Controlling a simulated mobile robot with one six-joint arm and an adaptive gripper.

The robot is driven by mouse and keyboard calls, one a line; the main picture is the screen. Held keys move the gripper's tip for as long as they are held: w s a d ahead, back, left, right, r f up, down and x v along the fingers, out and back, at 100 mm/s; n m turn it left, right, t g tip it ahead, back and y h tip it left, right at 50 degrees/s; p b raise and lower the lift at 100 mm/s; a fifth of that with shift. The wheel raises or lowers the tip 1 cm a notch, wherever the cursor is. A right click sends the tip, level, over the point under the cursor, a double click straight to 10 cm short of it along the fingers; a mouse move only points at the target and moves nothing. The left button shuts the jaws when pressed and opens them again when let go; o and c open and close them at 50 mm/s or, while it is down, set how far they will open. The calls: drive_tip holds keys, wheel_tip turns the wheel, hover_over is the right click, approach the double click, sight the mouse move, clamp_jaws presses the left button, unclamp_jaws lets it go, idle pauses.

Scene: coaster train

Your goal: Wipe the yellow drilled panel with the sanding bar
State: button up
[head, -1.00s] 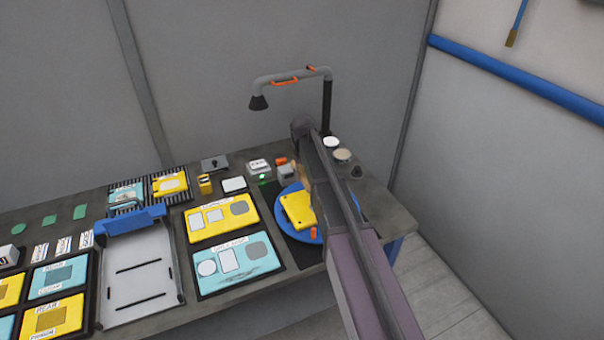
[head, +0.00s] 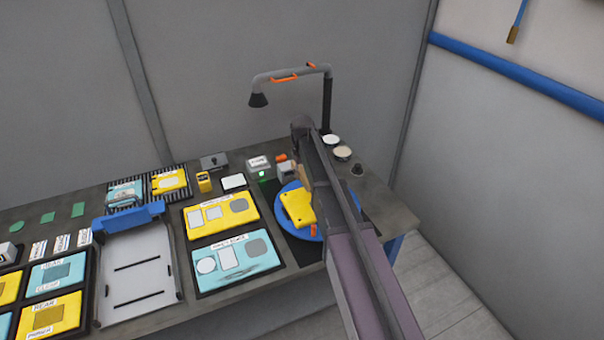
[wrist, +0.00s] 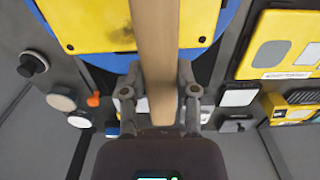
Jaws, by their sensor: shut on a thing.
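The yellow drilled panel (head: 298,208) lies on a round blue plate (head: 283,229) at the right end of the bench. In the wrist view the panel (wrist: 95,22) shows on both sides of a long wooden bar, with small dark holes. My gripper (wrist: 158,82) is shut on this bar, the sanding bar (wrist: 155,45), and holds it across the panel. I cannot tell whether the bar touches the panel. In the head view my arm covers the gripper and part of the plate, and only a bit of the bar (head: 305,175) shows beside the arm.
A lamp-like extraction arm (head: 328,105) stands behind the plate. A small orange piece (head: 313,230) sits at the plate's front edge. Small round dishes (head: 342,153) stand at the back right. A board with yellow and teal panels (head: 240,275) lies to the left, beyond it a grey tray (head: 135,265).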

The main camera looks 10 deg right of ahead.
sight(303, 193)
drive_tip(key=shift+f+b, duration=3.4)
drive_tip(key=shift+f, duration=0.3)
drive_tip(key=shift+w+d, duration=0.25)
drive_tip(key=shift+d, duration=0.6)
drive_tip(key=shift+w+d+r, duration=0.1)
drive_tip(key=shift+w+d, duration=0.2)
drive_tip(key=shift+d, duration=0.65)
drive_tip(key=shift+w+d+r, duration=0.1)
drive_tip(key=shift+w+d, duration=0.15)
drive_tip(key=shift+d, duration=0.75)
drive_tip(key=shift+w+d, duration=0.3)
drive_tip(key=shift+d, duration=0.65)
drive_tip(key=shift+s+a, duration=0.2)
drive_tip(key=shift+a, duration=0.4)
drive_tip(key=shift+s+a, duration=0.15)
drive_tip(key=shift+a, duration=0.4)
drive_tip(key=shift+s+a, duration=0.25)
drive_tip(key=shift+a, duration=0.65)
drive_tip(key=shift+s+a, duration=0.2)
drive_tip(key=shift+a, duration=0.7)
drive_tip(key=shift+s+a, duration=0.25)
drive_tip(key=shift+a, duration=0.65)
wheel_tip(303, 193, up, 7)
drive_tip(key=p, duration=0.7)
drive_tip(key=shift+d+r+p, duration=0.1)
drive_tip(key=shift+r+p, duration=0.1)
drive_tip(key=shift+p, duration=0.1)
